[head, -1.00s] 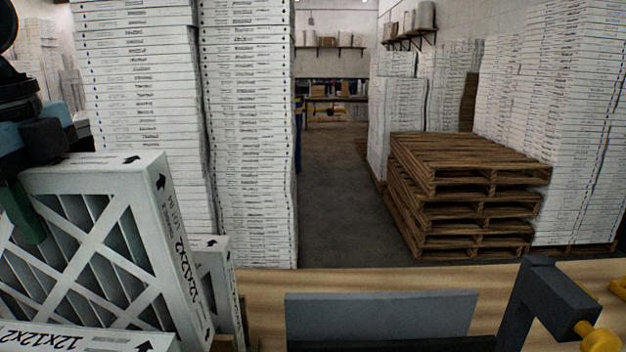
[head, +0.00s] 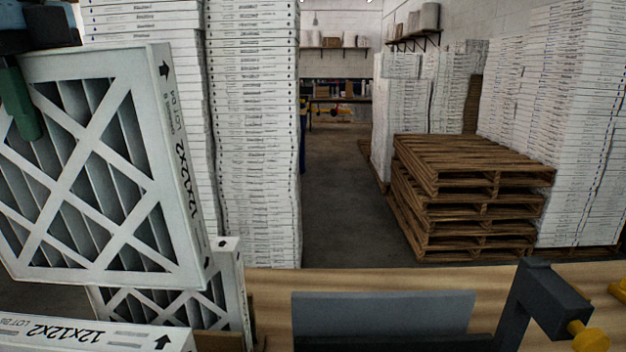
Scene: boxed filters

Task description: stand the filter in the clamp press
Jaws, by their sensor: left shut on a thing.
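My left gripper (head: 22,95), at the upper left, is shut on the top edge of a white framed filter (head: 188,190) marked 12x12x2. It holds the filter upright and slightly tilted, raised in front of other filters. The clamp press stands on the table at the lower right: a grey plate (head: 385,312), a dark upright arm (head: 545,290) and a yellow knob (head: 590,338). No filter stands at its plate. The lower part of the press is cut off by the frame. My right gripper is not in view.
Another filter (head: 232,290) stands behind the held one, and one more (head: 90,335) is at the lower left front. The wooden table (head: 268,290) is bare between filters and press. Tall filter stacks (head: 255,130) and pallets (head: 465,195) stand beyond.

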